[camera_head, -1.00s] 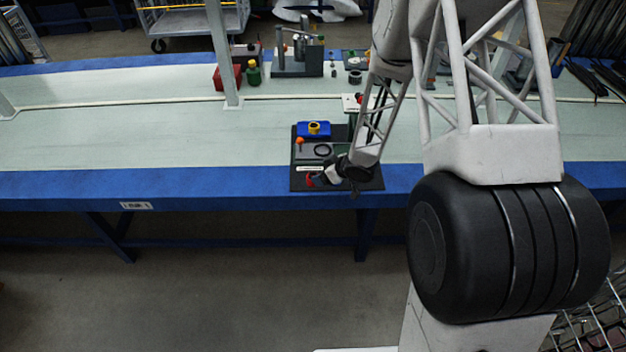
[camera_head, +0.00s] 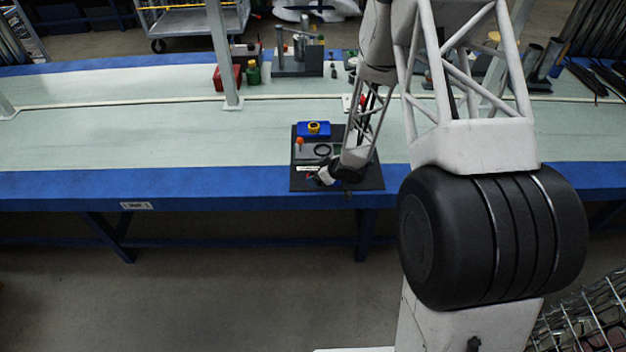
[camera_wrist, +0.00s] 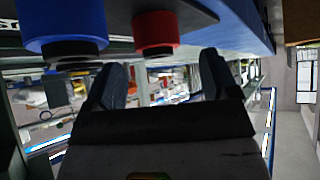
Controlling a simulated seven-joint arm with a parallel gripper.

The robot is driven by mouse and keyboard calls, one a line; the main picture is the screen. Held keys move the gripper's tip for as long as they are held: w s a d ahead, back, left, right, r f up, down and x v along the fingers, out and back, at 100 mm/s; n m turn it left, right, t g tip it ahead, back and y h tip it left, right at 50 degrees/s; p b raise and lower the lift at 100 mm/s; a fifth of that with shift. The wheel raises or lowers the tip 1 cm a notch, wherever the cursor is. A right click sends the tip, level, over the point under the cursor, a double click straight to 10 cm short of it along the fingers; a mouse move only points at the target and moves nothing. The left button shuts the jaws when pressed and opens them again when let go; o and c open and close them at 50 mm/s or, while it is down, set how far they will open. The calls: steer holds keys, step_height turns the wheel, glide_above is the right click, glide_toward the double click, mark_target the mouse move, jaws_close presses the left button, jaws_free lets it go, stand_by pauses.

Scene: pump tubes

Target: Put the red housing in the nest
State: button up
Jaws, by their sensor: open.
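The red housing (camera_wrist: 155,33) is a short red cylinder with a dark end, at the top of the wrist view. My gripper (camera_wrist: 162,72) is open, its two dark fingers apart. In the picture the housing lies just above the gap between the fingertips, and nothing is gripped. In the head view my gripper (camera_head: 322,177) is low over the front of a dark board and covers the spot of the red part. A blue block with a yellow ring (camera_head: 313,130) sits at the board's back. I cannot tell which part is the nest.
A blue cylindrical part (camera_wrist: 62,25) is left of the red housing in the wrist view. The dark board (camera_head: 305,185) also carries an orange-topped peg (camera_head: 300,143) and a black ring (camera_head: 322,150). The bench (camera_head: 130,140) left of the board is clear.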

steer(key=shift+x, duration=1.7)
steer(key=shift+w, duration=0.1)
steer(key=c, duration=1)
steer(key=shift+r, duration=0.2)
steer(key=shift+c, duration=0.2)
steer(key=shift+r, duration=0.95)
steer(key=shift+s+d+r, duration=0.1)
steer(key=shift+s+r, duration=0.3)
steer(key=shift+r, duration=0.3)
steer(key=s+d+r, duration=0.1)
steer(key=s+d, duration=0.2)
steer(key=s, duration=1.2)
steer(key=shift+r, duration=0.15)
steer(key=shift+w+d, duration=0.1)
